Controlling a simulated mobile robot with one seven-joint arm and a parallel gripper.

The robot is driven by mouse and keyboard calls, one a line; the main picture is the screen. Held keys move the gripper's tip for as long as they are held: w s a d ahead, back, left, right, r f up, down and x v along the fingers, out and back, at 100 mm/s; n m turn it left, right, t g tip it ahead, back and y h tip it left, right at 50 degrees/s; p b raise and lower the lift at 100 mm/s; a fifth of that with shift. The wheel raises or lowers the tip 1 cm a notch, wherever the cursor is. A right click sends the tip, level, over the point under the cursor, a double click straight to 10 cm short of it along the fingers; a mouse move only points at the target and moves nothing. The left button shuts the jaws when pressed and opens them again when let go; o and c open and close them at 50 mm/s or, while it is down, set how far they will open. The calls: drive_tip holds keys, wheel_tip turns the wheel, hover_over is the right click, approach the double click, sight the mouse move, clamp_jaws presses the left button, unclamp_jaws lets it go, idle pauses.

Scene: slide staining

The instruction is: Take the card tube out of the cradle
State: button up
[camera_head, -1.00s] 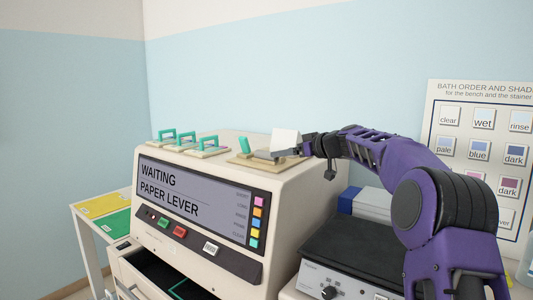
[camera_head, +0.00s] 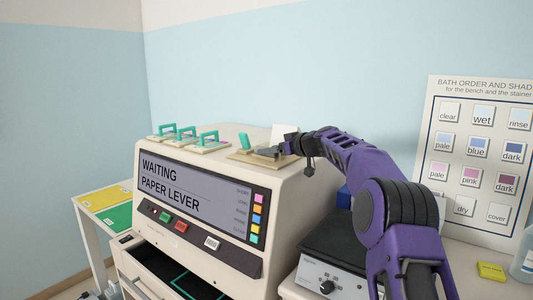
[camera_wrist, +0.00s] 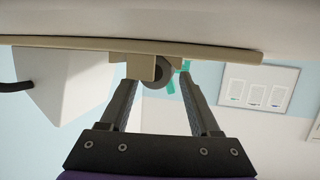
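The card tube (camera_wrist: 158,74) shows in the wrist view only as a grey round end with a dark centre, partly behind a tan block of the cradle (camera_wrist: 140,67). In the head view the tan cradle base (camera_head: 243,159) lies on top of the stainer, with a green lever (camera_head: 244,141) at its left. My gripper (camera_wrist: 158,86) is open, with one finger on each side of the tube end and a visible gap to it. In the head view my gripper (camera_head: 270,152) is low over the base and hides the tube.
A white block (camera_wrist: 65,80) stands close beside my gripper; its top shows in the head view (camera_head: 285,130). Several green-handled lids (camera_head: 187,134) are left on the stainer (camera_head: 285,185). An open drawer (camera_head: 160,265) is below. A hot plate (camera_head: 335,240) stands to the right.

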clamp_jaws()
